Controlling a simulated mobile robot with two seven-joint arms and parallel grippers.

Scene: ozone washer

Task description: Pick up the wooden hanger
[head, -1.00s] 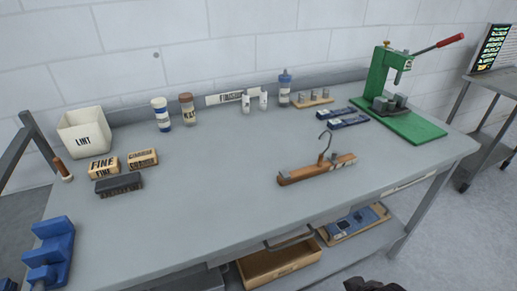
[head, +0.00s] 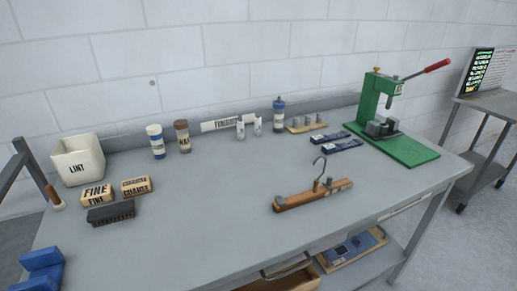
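The wooden hanger (head: 312,195) lies on the grey workbench (head: 210,225), right of the middle and near the front edge. It has a brown wooden bar, grey clips and a metal hook that stands up from its middle. Nothing touches it except the bench. Neither of my grippers shows in the head view now.
A green press (head: 385,115) with a red lever stands at the back right. Blue bars (head: 328,145) lie behind the hanger. Bottles (head: 182,136) line the back. A lint bin (head: 78,160), labelled blocks (head: 97,195) and a brush (head: 111,212) are at left. The bench's middle is clear.

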